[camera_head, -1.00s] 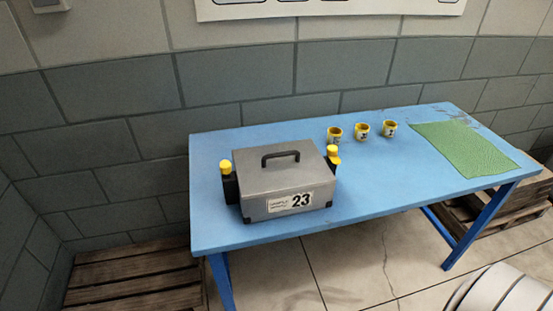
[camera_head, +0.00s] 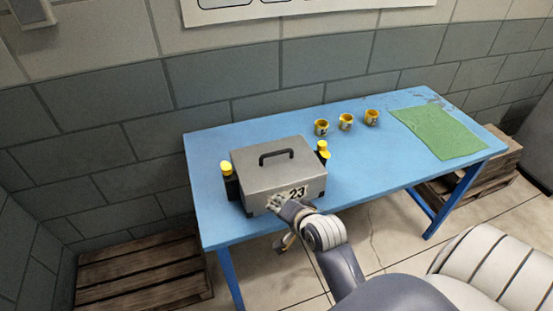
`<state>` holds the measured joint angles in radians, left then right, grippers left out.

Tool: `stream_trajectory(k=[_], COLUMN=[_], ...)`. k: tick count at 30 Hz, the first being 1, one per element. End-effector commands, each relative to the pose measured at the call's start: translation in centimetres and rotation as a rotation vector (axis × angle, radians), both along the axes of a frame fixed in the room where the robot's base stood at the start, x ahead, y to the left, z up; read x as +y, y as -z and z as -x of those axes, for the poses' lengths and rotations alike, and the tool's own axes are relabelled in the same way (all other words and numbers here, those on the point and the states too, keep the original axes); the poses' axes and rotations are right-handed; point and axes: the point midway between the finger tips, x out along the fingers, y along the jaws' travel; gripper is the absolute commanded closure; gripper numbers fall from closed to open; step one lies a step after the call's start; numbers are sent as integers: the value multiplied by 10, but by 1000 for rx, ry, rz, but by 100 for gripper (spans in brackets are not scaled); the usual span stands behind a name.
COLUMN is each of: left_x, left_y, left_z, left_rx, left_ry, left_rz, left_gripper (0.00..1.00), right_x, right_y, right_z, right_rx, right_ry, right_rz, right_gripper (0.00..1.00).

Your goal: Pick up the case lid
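My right gripper (camera_head: 275,203) is in front of the case's front face and covers part of the label. It is small in the picture, so I cannot tell whether its fingers are open or touch the case. My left gripper is not in view.
Dark yellow-capped holders stand close at the case's left (camera_head: 228,180) and right (camera_head: 323,152). Three yellow cups (camera_head: 346,122) stand behind to the right. A green mat (camera_head: 440,132) lies at the table's right end. A block wall is behind; wooden pallets (camera_head: 140,272) flank the table.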

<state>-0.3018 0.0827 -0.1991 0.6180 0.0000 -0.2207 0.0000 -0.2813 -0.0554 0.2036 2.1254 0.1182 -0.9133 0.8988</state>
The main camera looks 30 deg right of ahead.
Motion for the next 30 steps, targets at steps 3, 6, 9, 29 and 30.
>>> stream_trajectory(k=[3,6,9,29,30], left_x=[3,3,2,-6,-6], left_y=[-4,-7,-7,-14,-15], left_z=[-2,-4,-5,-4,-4], left_rx=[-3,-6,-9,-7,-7], left_ry=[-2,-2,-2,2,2], left_rz=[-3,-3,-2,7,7], left_gripper=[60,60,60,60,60], right_x=[-23,-41,-54,-75,-75], right_y=[-36,-60,-75,-61,-61], right_z=[-21,-32,-39,-97,-98], right_rx=[-135,-237,-310,-360,-360], right_ry=[158,266,341,390,390], right_rz=[-151,-268,-359,-422,-422], right_gripper=[84,84,84,84,84])
